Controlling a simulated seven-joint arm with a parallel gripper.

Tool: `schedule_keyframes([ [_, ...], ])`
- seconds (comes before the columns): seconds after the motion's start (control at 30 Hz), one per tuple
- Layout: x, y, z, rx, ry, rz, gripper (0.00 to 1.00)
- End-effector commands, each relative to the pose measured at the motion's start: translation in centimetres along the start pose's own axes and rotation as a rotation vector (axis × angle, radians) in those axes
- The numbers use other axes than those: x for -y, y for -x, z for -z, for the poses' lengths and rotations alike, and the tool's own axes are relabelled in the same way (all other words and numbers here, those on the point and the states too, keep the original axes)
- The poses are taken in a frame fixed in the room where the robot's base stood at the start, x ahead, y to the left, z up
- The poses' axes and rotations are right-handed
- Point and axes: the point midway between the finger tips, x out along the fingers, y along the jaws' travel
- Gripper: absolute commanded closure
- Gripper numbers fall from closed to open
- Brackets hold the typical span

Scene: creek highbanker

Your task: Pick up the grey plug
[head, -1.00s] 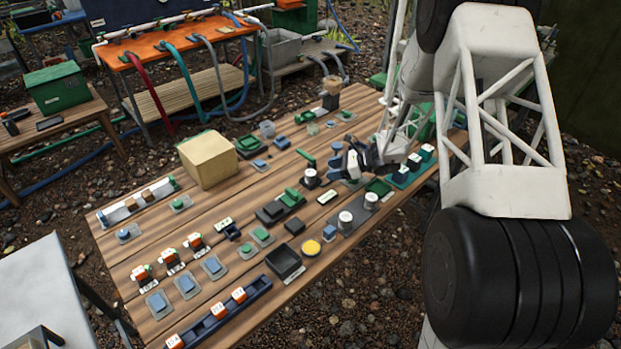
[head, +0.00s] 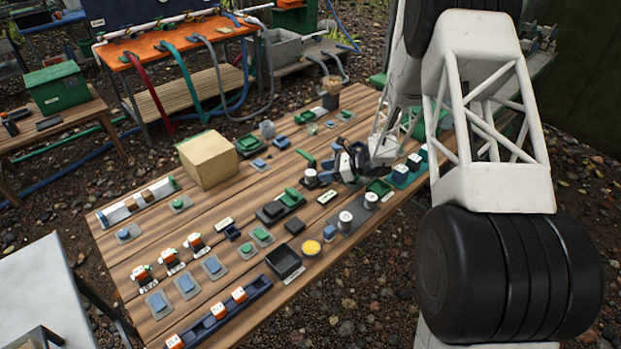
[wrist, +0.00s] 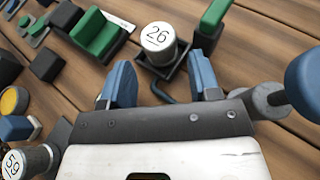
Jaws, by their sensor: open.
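A short grey cylindrical plug (wrist: 158,42) with a white top marked "26" stands upright in a dark square holder (wrist: 172,70) in the wrist view. In the head view it is the small pale-topped plug (head: 310,173) just left of my gripper. My gripper (wrist: 161,66) is open, with its two blue fingers apart and the plug just beyond and between their tips. The fingers do not appear to touch it. In the head view my gripper (head: 342,163) is low over the table, and its fingertips are hard to make out.
A green upright lever (wrist: 214,22) stands close right of the plug. A green block (wrist: 97,33) lies to its left. Another grey cylinder, marked "59" (wrist: 22,162), shows at lower left. The wooden table (head: 130,255) holds many small parts and a cardboard box (head: 208,160).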

Motion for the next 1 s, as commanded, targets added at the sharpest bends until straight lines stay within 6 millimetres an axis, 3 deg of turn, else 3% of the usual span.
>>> schedule_keyframes([
  [0.27,0.0,-0.2,0.0,0.0,0.0,0.0,0.44],
  [0.73,-0.2,-4.6,-0.2,-0.001,0.0,-0.001,0.44],
  [1.0,-0.1,-5.2,-0.2,-0.001,0.0,0.001,0.44],
])
